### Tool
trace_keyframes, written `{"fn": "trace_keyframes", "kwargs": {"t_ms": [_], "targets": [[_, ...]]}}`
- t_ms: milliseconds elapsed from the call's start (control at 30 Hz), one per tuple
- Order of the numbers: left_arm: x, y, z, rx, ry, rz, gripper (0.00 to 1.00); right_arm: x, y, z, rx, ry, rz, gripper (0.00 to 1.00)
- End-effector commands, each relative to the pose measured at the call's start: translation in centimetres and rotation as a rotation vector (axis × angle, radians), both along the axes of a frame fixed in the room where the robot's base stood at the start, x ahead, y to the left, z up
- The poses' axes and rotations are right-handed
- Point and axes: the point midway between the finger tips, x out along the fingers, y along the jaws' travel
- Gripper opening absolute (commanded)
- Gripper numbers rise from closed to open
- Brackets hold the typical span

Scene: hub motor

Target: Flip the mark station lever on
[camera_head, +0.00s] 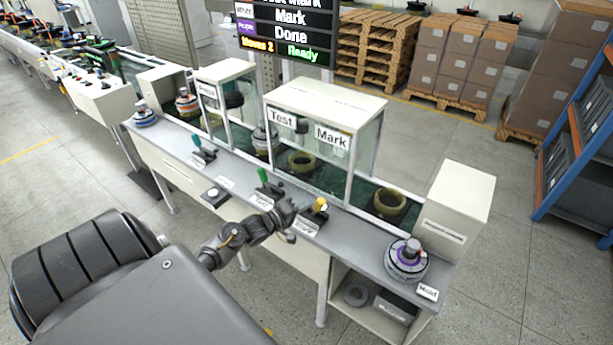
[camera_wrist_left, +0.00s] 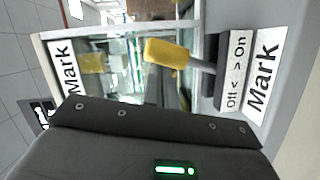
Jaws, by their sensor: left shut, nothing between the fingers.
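The mark station lever has a yellow handle (camera_head: 320,204) and stands on the front ledge of the bench below the Mark sign (camera_head: 331,136). In the left wrist view the yellow handle (camera_wrist_left: 170,53) sticks out from a dark base beside an Off/On label (camera_wrist_left: 236,70) and a Mark label (camera_wrist_left: 264,68). I cannot tell for sure which setting it is at. My left gripper (camera_head: 290,209) is shut and empty, just left of the handle and apart from it. Its dark body fills the bottom of the wrist view. My right gripper is not in view.
A glass-walled station (camera_head: 325,95) stands behind. A hub motor with a purple ring (camera_head: 407,260) sits at the bench's right end. A screen (camera_head: 285,30) reads Mark, Done, Ready.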

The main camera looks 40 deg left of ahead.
Motion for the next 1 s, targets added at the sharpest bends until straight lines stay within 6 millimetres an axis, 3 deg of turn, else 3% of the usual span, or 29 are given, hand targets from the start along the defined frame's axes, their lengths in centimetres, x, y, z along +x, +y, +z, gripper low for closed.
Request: {"fn": "trace_keyframes", "kwargs": {"t_ms": [567,767,933,1000], "targets": [[0.1,-0.3,0.0,-0.002,-0.001,-0.003,0.0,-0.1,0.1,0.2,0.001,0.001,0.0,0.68],[-0.2,0.5,0.6,-0.001,0.0,-0.007,0.0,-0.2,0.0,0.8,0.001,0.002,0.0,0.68],[-1.0,2.5,1.6,0.0,0.001,-0.015,0.0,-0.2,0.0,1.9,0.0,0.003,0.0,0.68],[-2.9,2.5,1.0,-0.001,0.001,-0.017,0.0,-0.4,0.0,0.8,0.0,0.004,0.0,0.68]]}}
